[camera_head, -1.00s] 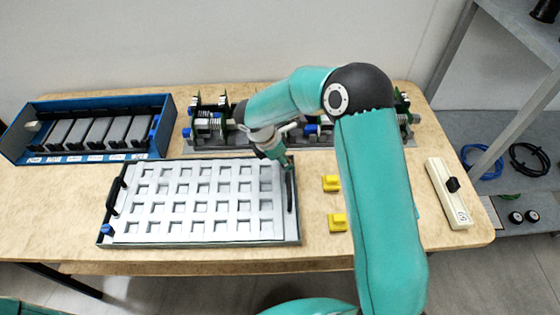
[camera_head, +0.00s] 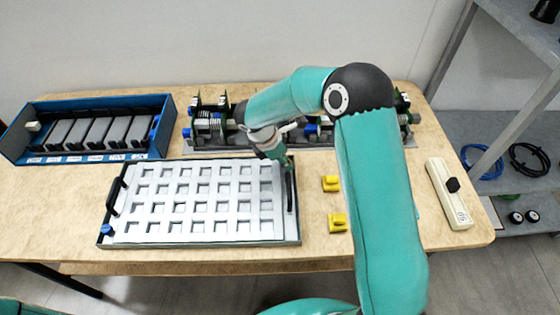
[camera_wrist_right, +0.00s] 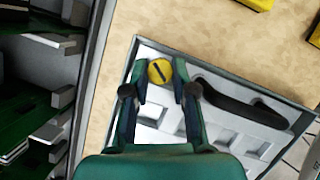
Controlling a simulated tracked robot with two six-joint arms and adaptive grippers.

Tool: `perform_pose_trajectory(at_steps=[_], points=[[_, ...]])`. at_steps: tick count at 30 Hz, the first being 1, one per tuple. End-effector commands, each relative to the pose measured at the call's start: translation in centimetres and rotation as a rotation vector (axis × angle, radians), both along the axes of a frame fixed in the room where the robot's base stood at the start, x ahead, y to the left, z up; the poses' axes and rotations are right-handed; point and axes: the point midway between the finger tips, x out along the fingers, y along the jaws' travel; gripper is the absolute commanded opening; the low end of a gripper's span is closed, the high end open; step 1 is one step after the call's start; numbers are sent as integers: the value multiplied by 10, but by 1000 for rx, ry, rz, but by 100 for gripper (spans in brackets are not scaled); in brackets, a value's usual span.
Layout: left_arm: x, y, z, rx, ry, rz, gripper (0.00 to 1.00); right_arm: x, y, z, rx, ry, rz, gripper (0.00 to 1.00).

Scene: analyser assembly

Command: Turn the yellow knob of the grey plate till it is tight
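The grey plate (camera_head: 205,229) with rows of square pockets lies in a dark-framed tray on the wooden table. The yellow knob (camera_wrist_right: 160,71), round with a dark slot line across its top, is at the plate's far right corner. My right gripper (camera_head: 286,165) points down at that corner. In the right wrist view its two fingers (camera_wrist_right: 161,78) stand on either side of the knob and appear to touch it. In the head view the knob is hidden behind the gripper. My left gripper is not in view.
A black handle (camera_wrist_right: 240,101) is close to the right of the knob in the wrist view. Two yellow parts (camera_head: 331,184) lie right of the tray. A row of green-board modules (camera_head: 212,127) stands behind it. A blue rack (camera_head: 101,101) is at back left.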

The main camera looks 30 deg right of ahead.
Motion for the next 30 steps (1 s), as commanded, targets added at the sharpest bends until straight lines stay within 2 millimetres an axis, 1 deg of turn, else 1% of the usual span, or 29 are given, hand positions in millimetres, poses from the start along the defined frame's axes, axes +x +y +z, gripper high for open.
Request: perform_pose_trajectory(at_steps=[1,2,3,11,14,17,20,27,30], points=[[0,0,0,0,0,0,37,3,-5,3,-10,-9,0,29],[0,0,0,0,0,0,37,3,-5,3,-10,-9,0,34],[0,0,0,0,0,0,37,3,-5,3,-10,-9,0,37],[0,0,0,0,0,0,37,2,-2,2,-7,-5,4,37],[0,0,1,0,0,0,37,2,0,6,-6,-6,3,37],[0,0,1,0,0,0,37,4,4,16,-6,-7,2,37],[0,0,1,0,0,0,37,5,10,32,-5,-9,4,37],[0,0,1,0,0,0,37,9,28,77,-7,-10,2,37],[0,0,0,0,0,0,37,10,34,92,-7,-9,3,37]])
